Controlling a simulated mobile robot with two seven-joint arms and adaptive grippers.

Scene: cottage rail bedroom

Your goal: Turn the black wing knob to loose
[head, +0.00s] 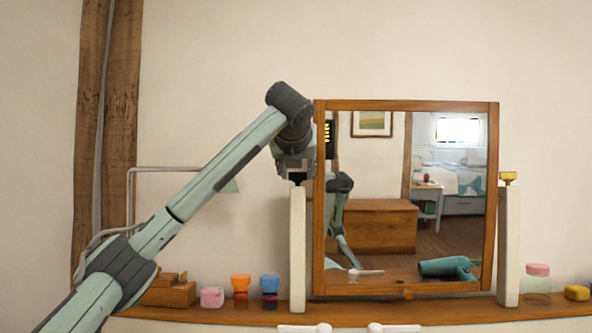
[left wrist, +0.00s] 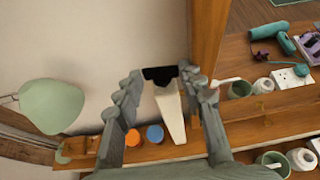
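The black wing knob (left wrist: 160,73) sits on top of the white left post (head: 298,245) beside the mirror. In the head view the knob (head: 297,178) shows just under my left gripper (head: 296,172), which points down over the post. In the left wrist view the knob lies between the two fingertips of my left gripper (left wrist: 163,75) and nearly fills the gap. I cannot tell whether the fingertips press on it or stand just clear. The post (left wrist: 171,118) also shows below the knob there. My right gripper is not clearly in view.
The wood-framed mirror (head: 318,210) stands close right of the gripper. A brass-coloured knob (head: 508,177) tops the right post (head: 508,245). An orange jar (head: 240,284), a blue jar (head: 270,285) and a pink jar (head: 212,298) stand on the shelf left of the post. A pale green lampshade (left wrist: 53,106) is nearby.

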